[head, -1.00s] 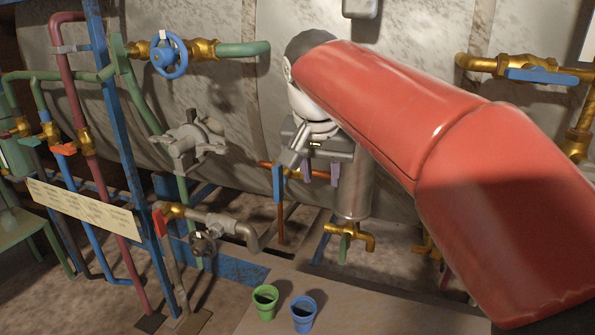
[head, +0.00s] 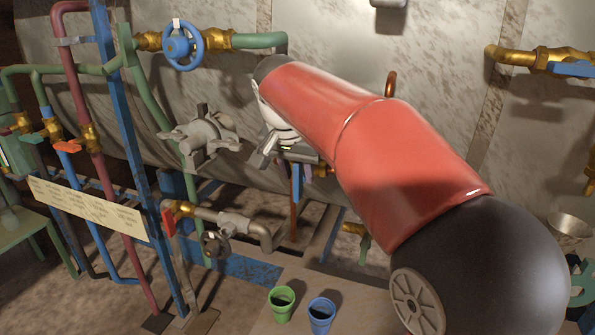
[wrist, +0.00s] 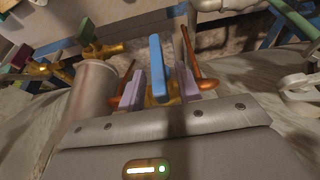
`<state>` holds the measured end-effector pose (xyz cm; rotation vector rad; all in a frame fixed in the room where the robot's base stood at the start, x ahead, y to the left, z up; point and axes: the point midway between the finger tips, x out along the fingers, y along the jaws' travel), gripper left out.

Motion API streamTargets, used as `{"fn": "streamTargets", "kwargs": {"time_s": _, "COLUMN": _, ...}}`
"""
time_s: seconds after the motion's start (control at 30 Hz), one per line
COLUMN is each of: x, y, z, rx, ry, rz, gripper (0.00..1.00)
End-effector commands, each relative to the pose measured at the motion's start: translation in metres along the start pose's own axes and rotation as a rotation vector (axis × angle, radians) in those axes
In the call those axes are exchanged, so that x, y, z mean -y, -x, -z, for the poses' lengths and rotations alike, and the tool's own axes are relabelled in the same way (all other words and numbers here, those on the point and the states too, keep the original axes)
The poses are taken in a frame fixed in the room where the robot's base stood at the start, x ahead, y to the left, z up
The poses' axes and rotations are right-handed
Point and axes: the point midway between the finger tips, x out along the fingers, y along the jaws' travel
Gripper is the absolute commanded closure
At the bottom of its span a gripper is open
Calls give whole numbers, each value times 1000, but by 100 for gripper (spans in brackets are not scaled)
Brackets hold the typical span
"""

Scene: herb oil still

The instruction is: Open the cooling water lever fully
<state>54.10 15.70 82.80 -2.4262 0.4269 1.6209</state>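A blue lever (head: 296,180) hangs upright on a copper pipe below the large grey vessel. It shows larger in the wrist view (wrist: 159,65), on a brass valve body. My gripper (wrist: 159,82) is open, with one lavender finger on each side of this lever. Gaps show between lever and fingers, so I see no grip. In the head view my red arm and wrist hide part of the gripper and the valve. I cannot read any label marking this as the cooling water lever.
A blue handwheel (head: 183,45) is at upper left and another blue lever (head: 572,69) at upper right. A blue post (head: 130,130) with a pale sign (head: 87,208) stands left. Green (head: 282,304) and blue (head: 320,316) cups stand in front. A metal cylinder (wrist: 97,95) is close beside the gripper.

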Motion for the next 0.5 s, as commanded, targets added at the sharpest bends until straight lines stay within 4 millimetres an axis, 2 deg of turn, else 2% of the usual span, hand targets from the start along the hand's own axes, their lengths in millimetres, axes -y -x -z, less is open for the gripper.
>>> {"fn": "streamTargets", "kwargs": {"time_s": 0.17, "x": 0, "y": 0, "z": 0, "rx": 0, "ry": 0, "rz": 0, "gripper": 66}}
{"fn": "streamTargets", "kwargs": {"time_s": 0.4, "x": 0, "y": 0, "z": 0, "rx": 0, "ry": 0, "rz": 0, "gripper": 97}}
{"fn": "streamTargets", "kwargs": {"time_s": 0.5, "x": 0, "y": 0, "z": 0, "rx": 0, "ry": 0, "rz": 0, "gripper": 100}}
